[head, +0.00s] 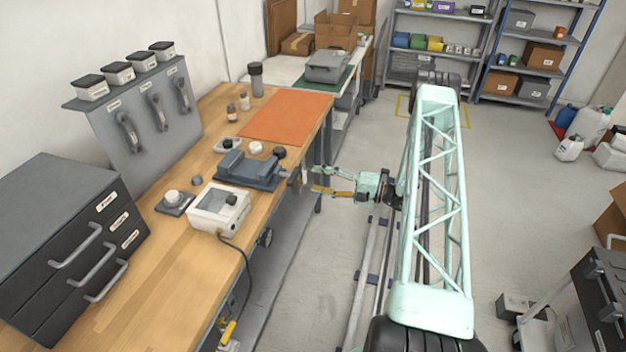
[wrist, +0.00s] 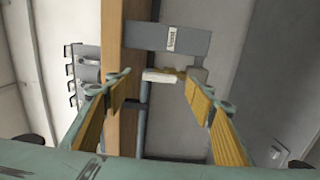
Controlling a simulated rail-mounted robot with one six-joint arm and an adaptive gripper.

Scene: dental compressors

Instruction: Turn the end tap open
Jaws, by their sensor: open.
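My gripper (head: 316,179) is open, its two fingers spread and pointing left at the right edge of the workbench, close to the end of a blue-grey vise. In the wrist view the gripper (wrist: 158,82) has a small pale bar (wrist: 160,76) showing between its fingertips, with a brassy bit at its right end. This may be the end tap, but I cannot tell for sure. Nothing is held, and I cannot tell whether the fingers touch the bar. A grey plate with a white label (wrist: 168,40) is just above it.
The wooden workbench (head: 170,262) carries the vise (head: 250,170), a white box with a cable (head: 219,209) and an orange mat (head: 288,117). A yellow-handled part (head: 228,333) hangs low by the bench front. The floor (head: 300,275) between bench and rail is clear.

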